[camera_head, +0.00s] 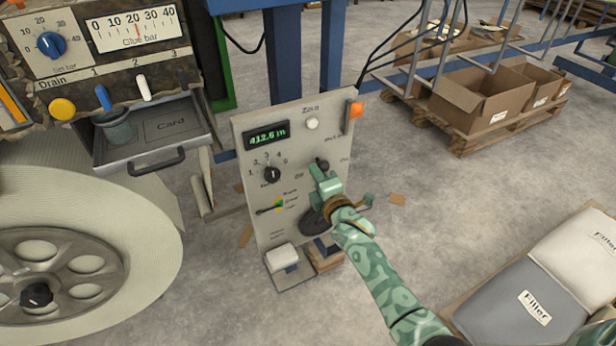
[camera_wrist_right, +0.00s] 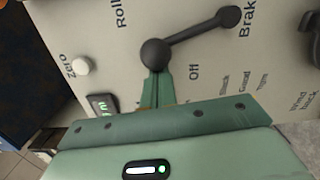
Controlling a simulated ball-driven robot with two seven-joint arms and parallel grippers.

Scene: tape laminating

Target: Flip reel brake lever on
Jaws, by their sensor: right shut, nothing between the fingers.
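The reel brake lever (camera_wrist_right: 196,32) is a black arm on the beige panel (camera_wrist_right: 95,30). A large ball is at one end and a round dark piece at the other, near the letters "Brak". My right gripper (camera_head: 317,170) is shut and empty. In the right wrist view, its fingertips (camera_wrist_right: 157,76) are right by the ball; I cannot tell whether they touch. My left gripper is out of view.
The panel also carries a lit length display (camera_head: 267,136), a white Zero button (camera_head: 312,124), a numbered dial (camera_head: 272,174) and an orange lamp (camera_head: 356,109). A large reel (camera_head: 150,230) and an open drawer (camera_head: 178,152) stand left. Filler bags (camera_head: 530,300) lie at lower right.

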